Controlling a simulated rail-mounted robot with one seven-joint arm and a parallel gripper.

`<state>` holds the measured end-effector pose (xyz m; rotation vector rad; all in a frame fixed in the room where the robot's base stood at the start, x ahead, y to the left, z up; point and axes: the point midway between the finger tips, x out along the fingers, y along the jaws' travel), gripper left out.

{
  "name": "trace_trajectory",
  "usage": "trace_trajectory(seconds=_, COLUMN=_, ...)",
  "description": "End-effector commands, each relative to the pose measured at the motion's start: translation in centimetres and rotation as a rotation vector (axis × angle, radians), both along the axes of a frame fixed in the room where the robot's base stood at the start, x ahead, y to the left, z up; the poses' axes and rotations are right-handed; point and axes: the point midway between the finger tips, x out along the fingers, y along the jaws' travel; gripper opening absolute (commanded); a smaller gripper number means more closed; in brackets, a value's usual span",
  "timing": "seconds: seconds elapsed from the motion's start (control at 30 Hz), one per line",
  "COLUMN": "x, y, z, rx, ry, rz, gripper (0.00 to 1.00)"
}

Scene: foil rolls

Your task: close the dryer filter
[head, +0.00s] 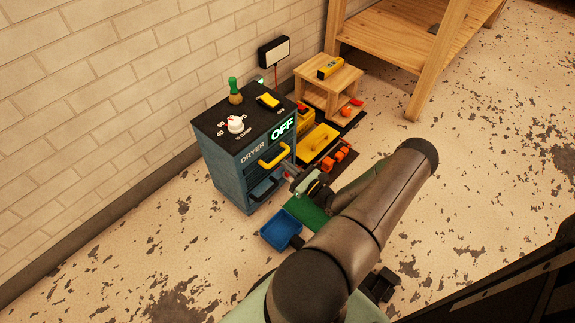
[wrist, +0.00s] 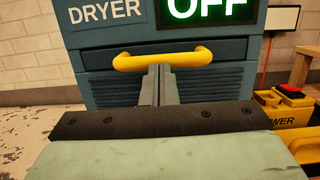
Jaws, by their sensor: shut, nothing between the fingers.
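The dryer (head: 237,150) is a blue cabinet with a black top, standing by the wall; its lit sign reads OFF. A filter drawer with a yellow handle (head: 274,157) is on its front; the handle also shows in the wrist view (wrist: 125,63). The drawer front looks nearly level with the cabinet, but I cannot tell if a small gap remains. My gripper (head: 288,170) is in front of the dryer. In the wrist view its fingers (wrist: 160,72) are together and empty, their tips just below the handle's middle. Contact with the handle cannot be told.
A blue tray (head: 281,230) lies on the floor before the dryer, beside a green mat (head: 305,214). Yellow bins (head: 317,143) and orange parts (head: 340,155) are to the right. A wooden stool (head: 329,85) stands behind them. A white knob (head: 236,124) is on the dryer top.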

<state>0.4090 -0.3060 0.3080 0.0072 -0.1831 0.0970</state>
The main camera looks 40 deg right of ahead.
Motion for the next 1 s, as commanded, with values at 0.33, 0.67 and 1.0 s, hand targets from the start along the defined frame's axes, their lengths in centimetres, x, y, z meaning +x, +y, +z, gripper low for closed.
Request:
trace_trajectory(seconds=0.33, x=-8.0, y=-0.5, z=-1.3, rx=0.002, ry=0.003, rz=0.003, gripper=0.0)
trace_trajectory(seconds=0.67, x=-12.3, y=-1.0, z=-2.2, rx=0.002, ry=0.001, rz=0.005, gripper=0.0)
trace_trajectory(seconds=1.0, x=-12.7, y=-1.0, z=-2.4, rx=0.002, ry=0.001, rz=0.006, gripper=0.0)
